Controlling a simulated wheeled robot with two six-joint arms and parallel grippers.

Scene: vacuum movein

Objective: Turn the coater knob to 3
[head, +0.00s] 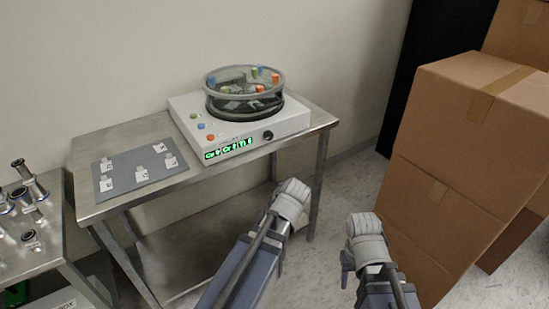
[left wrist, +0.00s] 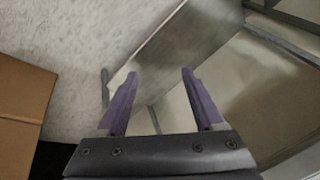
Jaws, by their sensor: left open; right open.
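The coater (head: 185,112) is a white box with a round clear-walled bowl on top, standing on a metal table. Its knob (head: 268,135) is small, round and dark, on the front face right of a green lit display (head: 228,148). The knob's setting is too small to read. My left gripper (head: 293,195) is in front of the table's right end, below and apart from the knob; in the left wrist view its two purple fingers (left wrist: 159,74) are spread and empty. My right gripper (head: 364,228) is farther right, near the boxes, open and touching nothing visible.
The metal table (head: 135,205) has a grey mat (head: 123,182) with several small white pieces at its left. Another table (head: 45,255) with metal fittings stands at far left. Stacked cardboard boxes (head: 450,185) stand at right. Open floor lies between table and boxes.

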